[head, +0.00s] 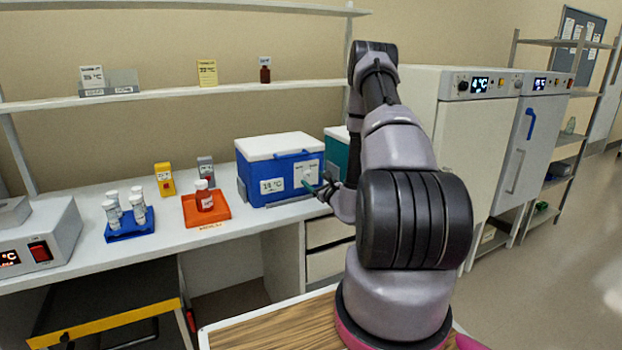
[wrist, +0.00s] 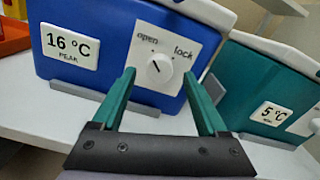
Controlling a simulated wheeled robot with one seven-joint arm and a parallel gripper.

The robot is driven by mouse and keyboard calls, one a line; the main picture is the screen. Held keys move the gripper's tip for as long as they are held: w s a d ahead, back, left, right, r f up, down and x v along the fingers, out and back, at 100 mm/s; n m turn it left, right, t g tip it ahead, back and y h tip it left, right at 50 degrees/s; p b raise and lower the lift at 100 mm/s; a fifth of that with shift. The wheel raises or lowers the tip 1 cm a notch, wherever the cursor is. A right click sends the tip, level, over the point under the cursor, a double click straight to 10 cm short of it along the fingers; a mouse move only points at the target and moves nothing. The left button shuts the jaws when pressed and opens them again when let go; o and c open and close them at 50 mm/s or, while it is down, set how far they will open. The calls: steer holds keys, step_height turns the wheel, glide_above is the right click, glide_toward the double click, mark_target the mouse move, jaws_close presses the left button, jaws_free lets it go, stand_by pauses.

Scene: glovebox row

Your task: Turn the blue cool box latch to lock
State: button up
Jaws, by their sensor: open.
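The blue cool box (head: 262,180) with a white lid stands on the white bench in the head view. It also fills the upper left of the wrist view (wrist: 110,85). Its latch (wrist: 159,70) is a round white knob on a white plate marked "open" and "lock". A dark line on the knob slants toward the upper left, on the "open" side. My gripper (wrist: 162,80) is open, its two green fingers on either side of the knob in the wrist picture. Whether they reach it or touch it I cannot tell. In the head view my gripper (head: 318,190) is at the box front.
A teal cool box (wrist: 265,90) stands just right of the blue one. Grey rails (wrist: 100,98) run along the box fronts. An orange tray (head: 207,208) and a blue vial rack (head: 130,226) stand on the bench to the left. A shelf (head: 180,95) runs above.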

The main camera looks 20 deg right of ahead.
mark_target(310, 176)
steer(key=shift+w+a, duration=0.1)
steer(key=shift+w, duration=1.5)
steer(key=shift+c, duration=0.3)
jaws_close()
